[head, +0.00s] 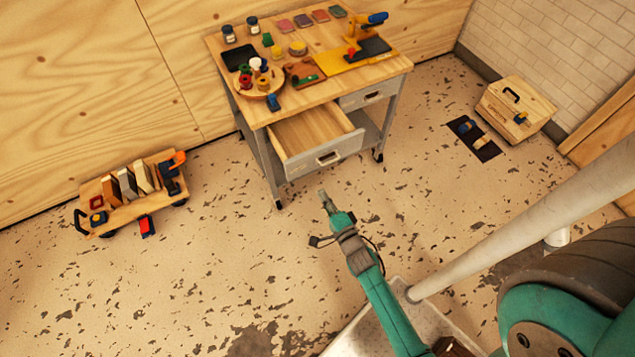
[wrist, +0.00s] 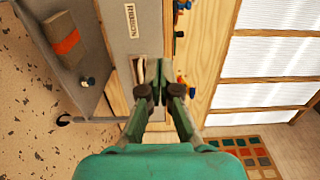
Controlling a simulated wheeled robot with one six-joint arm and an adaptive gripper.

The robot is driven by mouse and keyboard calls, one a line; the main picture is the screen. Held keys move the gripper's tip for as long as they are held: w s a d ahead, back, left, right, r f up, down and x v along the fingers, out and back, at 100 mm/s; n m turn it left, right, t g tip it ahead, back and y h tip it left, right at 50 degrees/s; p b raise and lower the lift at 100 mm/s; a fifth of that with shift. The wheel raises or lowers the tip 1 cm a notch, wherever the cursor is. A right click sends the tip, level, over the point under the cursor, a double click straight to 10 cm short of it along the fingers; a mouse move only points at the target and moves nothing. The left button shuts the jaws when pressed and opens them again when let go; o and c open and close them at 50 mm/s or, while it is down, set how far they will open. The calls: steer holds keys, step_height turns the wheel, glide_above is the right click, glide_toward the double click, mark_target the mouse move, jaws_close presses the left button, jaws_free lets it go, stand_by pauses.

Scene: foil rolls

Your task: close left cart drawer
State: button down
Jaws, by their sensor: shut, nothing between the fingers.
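The left cart drawer (head: 310,133) is pulled out of the wooden-topped grey cart (head: 222,50), and its inside looks empty. Its grey front (head: 300,168) has a metal handle (head: 329,158). In the wrist view a grey front (wrist: 138,40) with a "RIBBON" label (wrist: 130,20) and a handle (wrist: 138,70) fills the upper middle. My gripper (head: 325,198) is shut and empty, just below the drawer front in the head view. In the wrist view its fingertips (wrist: 160,75) overlap the area beside the handle; I cannot tell whether they touch.
The right cart drawer (head: 352,101) is shut. Paint jars, a round tray (head: 250,90) and a yellow tool stand on the top. A low wheeled trolley (head: 130,208) stands left on the floor. A wooden box (head: 527,100) stands right. The floor before the cart is open.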

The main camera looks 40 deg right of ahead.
mark_target(300, 159)
steer(key=x, duration=1.3)
